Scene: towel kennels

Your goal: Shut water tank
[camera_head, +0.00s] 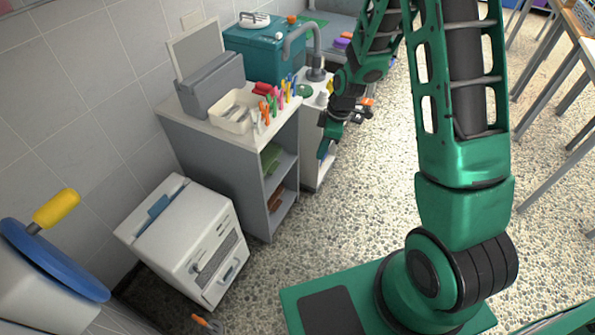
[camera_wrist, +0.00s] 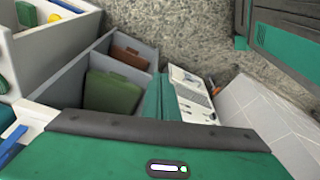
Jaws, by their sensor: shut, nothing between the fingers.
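No part is clearly marked as the water tank. A teal box (camera_head: 262,52) with a white fitting on top stands at the back by a grey tap (camera_head: 312,45). A white appliance (camera_head: 190,240) with a blue recess on top and front handles stands on the floor; it also shows in the wrist view (camera_wrist: 190,95). I cannot tell which holds the tank or whether it is open. My gripper (camera_head: 325,149) is down beside the counter's right side, apart from both. Its teal fingers (camera_wrist: 162,100) are shut and empty in the wrist view.
A grey cabinet (camera_head: 225,150) with open shelves bears a white bin (camera_head: 236,115) and several coloured tools. A blue-lidded container (camera_head: 50,262) with a yellow handle stands at lower left. An orange-tipped tool (camera_head: 207,322) lies on the floor. The speckled floor (camera_head: 320,220) is clear in the middle.

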